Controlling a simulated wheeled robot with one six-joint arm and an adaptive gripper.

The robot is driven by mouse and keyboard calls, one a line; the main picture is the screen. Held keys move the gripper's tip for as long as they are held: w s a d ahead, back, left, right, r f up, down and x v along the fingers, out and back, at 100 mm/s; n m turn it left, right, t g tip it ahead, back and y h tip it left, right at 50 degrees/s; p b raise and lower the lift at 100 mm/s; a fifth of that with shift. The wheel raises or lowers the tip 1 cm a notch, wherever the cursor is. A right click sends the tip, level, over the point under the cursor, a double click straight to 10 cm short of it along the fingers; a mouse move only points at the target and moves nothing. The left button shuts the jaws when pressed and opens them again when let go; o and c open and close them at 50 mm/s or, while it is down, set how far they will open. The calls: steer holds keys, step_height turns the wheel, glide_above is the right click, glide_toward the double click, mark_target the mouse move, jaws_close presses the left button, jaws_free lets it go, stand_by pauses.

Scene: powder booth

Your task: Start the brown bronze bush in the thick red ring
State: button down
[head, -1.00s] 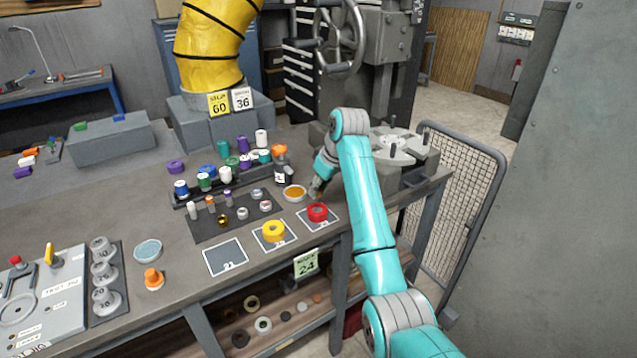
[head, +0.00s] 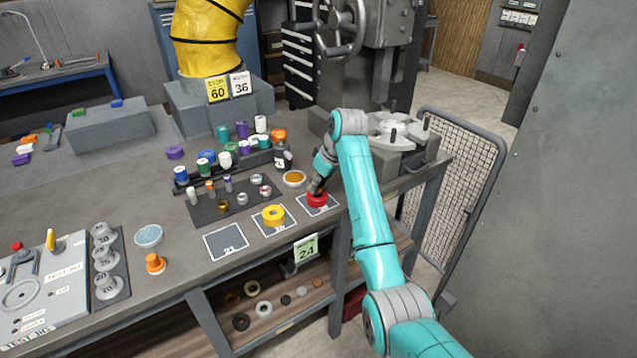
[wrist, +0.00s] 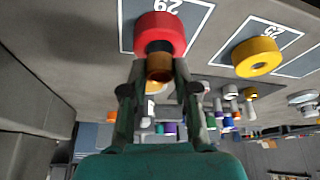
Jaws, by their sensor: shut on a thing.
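The thick red ring (head: 317,199) lies flat on a numbered pad at the right end of the row of pads. It also shows in the wrist view (wrist: 160,31). My gripper (head: 317,184) is directly over the ring, pointing down. In the wrist view my gripper (wrist: 158,78) is shut on the brown bronze bush (wrist: 159,66). The bush is in line with the dark hole of the ring, very close to it. I cannot tell whether the bush's end is inside the hole. In the head view the gripper hides the bush.
A yellow ring (head: 273,215) lies on the pad to the left. An amber-filled dish (head: 294,179) stands just behind the red ring. A rack of coloured bushes (head: 225,163) is further left. A machine with a handwheel (head: 340,28) stands behind. The empty pad (head: 226,243) is clear.

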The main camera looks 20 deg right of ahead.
steer(key=shift+f, duration=0.75)
steer(key=c, duration=0.8)
jaws_free()
steer(key=v, duration=0.7)
steer(key=shift+s+r, duration=0.1)
steer(key=shift+r, duration=0.15)
